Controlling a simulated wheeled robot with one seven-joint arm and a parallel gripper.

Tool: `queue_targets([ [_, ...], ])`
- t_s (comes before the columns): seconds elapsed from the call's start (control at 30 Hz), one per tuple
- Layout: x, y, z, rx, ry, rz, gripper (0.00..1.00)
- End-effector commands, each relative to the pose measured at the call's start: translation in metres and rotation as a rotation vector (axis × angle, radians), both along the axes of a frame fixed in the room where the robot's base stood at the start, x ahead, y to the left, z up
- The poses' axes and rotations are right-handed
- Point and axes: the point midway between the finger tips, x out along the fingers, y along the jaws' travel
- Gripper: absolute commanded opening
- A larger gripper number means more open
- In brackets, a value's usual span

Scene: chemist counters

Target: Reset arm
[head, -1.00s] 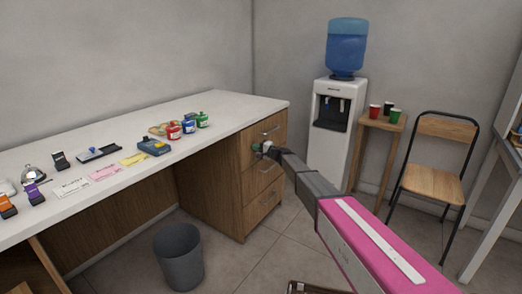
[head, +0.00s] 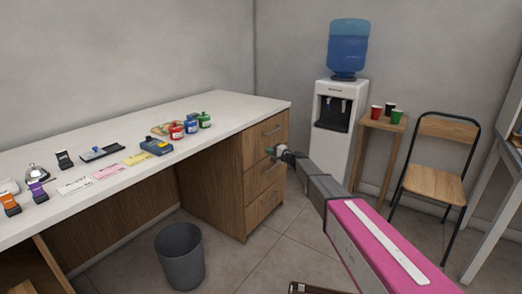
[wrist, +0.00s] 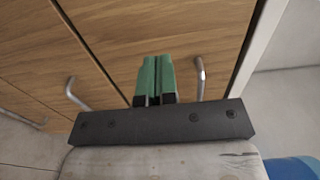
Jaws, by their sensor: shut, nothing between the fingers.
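My gripper (head: 271,152) is in front of the wooden drawer unit (head: 223,182) at the right end of the white counter. In the wrist view its green fingers (wrist: 154,78) are together with nothing between them. A metal drawer handle (wrist: 200,78) is just right of the fingers, apart from them in the picture. Another handle (wrist: 76,92) is to the left. The drawers look shut. Whether the fingers touch the drawer front cannot be told.
The white counter (head: 225,112) holds ink bottles, stamps, cards and a bell. A grey bin (head: 180,257) stands below it. A water cooler (head: 333,135), a small table with cups (head: 382,124) and a chair (head: 436,160) stand behind my arm. Floor shows around the bin.

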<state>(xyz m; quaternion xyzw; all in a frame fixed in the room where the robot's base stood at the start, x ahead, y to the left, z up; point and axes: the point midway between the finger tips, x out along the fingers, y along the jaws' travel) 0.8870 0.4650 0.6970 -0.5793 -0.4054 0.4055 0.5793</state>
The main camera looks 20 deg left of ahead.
Motion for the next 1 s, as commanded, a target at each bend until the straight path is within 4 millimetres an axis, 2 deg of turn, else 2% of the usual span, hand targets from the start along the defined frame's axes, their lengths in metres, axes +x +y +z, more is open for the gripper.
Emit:
queue_targets([
  [0.1, -0.011, -0.025, 0.001, 0.0, 0.0, -0.002, 0.0],
  [0.2, -0.017, -0.039, 0.001, 0.0, 0.0, 0.0, 0.0],
  [0.47, -0.024, -0.061, 0.0, -0.005, 0.0, 0.001, 0.0],
  [0.57, -0.036, -0.071, -0.005, -0.042, -0.004, 0.012, 0.0],
  [0.67, -0.058, -0.09, -0.015, -0.121, -0.007, 0.032, 0.0],
  [0.77, -0.09, -0.118, -0.032, -0.243, -0.009, 0.063, 0.0],
  [0.87, -0.126, -0.152, -0.052, -0.384, -0.004, 0.096, 0.0],
  [1.0, -0.182, -0.208, -0.079, -0.606, 0.021, 0.144, 0.0],
])
